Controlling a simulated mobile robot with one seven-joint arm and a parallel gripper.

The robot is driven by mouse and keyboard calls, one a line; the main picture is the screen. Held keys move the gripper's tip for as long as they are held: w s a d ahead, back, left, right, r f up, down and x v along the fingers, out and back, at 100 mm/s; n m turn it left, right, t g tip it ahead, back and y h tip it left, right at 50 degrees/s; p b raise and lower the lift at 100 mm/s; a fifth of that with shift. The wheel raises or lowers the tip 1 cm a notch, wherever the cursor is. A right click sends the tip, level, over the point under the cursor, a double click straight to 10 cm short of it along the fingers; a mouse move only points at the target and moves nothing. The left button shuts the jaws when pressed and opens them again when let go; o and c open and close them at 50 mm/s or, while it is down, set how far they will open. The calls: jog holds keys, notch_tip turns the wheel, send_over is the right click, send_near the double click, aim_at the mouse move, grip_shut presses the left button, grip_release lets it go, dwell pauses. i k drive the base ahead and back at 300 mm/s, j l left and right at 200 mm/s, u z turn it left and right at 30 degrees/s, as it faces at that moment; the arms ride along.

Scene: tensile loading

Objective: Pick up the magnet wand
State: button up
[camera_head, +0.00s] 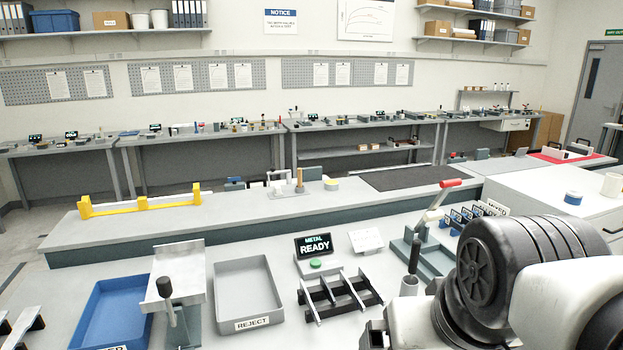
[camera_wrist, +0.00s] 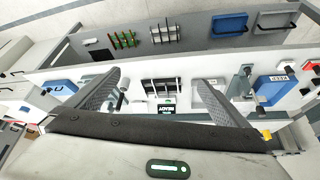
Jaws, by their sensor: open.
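No thing in view is clearly marked as the magnet wand. An upright black rod (camera_head: 414,256) stands on the near bench, right of the black rack, and may be the wand. A dark upright piece in the wrist view (camera_wrist: 122,98), beside the left finger, looks like the same rod. Another black handle (camera_head: 165,288) stands at the tilted metal plate on the left. My gripper (camera_wrist: 156,76) is open, its fingers wide apart with nothing held between them. It is above the bench, and its fingers hide parts of the bench.
The black rack (camera_head: 340,296), READY display (camera_head: 313,246) and grey REJECT tray (camera_head: 250,290) stand mid-bench. A blue tray (camera_head: 112,312) and tilted metal plate (camera_head: 180,272) are at left. A red-handled lever device (camera_head: 450,184) rises behind the rod. White bench surface is clear near the front.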

aim_at(415, 248)
jog(key=i+l+u, duration=0.15)
jog(key=l+u, duration=0.3)
jog(key=l, duration=0.4)
jog(key=l+u, duration=0.4)
jog(key=l, duration=0.5)
jog(key=i+l+u, duration=0.3)
jog(key=l, duration=0.25)
jog(key=i, duration=0.1)
